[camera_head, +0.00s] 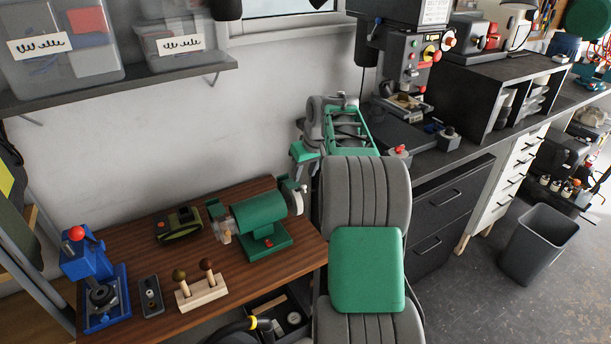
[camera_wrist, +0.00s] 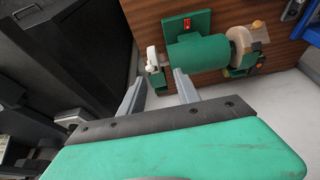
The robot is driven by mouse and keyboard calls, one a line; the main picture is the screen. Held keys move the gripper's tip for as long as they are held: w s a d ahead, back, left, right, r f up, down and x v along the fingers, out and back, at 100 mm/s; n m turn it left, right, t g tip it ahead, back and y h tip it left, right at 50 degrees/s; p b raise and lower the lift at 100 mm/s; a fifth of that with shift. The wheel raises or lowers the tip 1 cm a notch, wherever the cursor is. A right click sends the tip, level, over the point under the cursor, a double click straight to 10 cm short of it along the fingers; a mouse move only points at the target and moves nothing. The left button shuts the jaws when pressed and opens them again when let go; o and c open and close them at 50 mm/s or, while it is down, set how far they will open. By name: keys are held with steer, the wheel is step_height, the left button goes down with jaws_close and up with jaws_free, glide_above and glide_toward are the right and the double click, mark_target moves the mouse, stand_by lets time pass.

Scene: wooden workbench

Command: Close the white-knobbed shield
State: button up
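The green bench grinder (camera_head: 259,215) stands on the brown wooden bench, and it also shows in the wrist view (camera_wrist: 196,54). The pale shield with its white knob (camera_wrist: 153,66) is at the grinder's left end in the wrist view. In the head view, the grinder's right end (camera_head: 291,196) is close to my arm, and the knob is hard to make out. My gripper (camera_wrist: 159,73) is open, with its two grey fingers apart. The knob appears between the fingertips in the picture; I cannot tell whether they touch it. The fingertips are not clear in the head view.
A wooden block with two knobbed pegs (camera_head: 201,291), a small dark green device (camera_head: 180,225) and a blue press (camera_head: 95,281) stand on the bench. A wall shelf (camera_head: 130,84) holds plastic bins. Black drawers (camera_head: 441,225) stand right of my arm.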

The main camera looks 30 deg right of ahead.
mark_target(304, 186)
steer(key=w+f, duration=0.1)
steer(key=f, duration=0.1)
steer(key=w+d+f+p, duration=0.1)
steer(key=f, duration=0.2)
steer(key=w+d+f, duration=0.1)
steer(key=f, duration=0.1)
steer(key=shift+w+d+f, duration=0.25)
steer(key=shift+c, duration=0.5)
jaws_close()
steer(key=shift+d, duration=0.1)
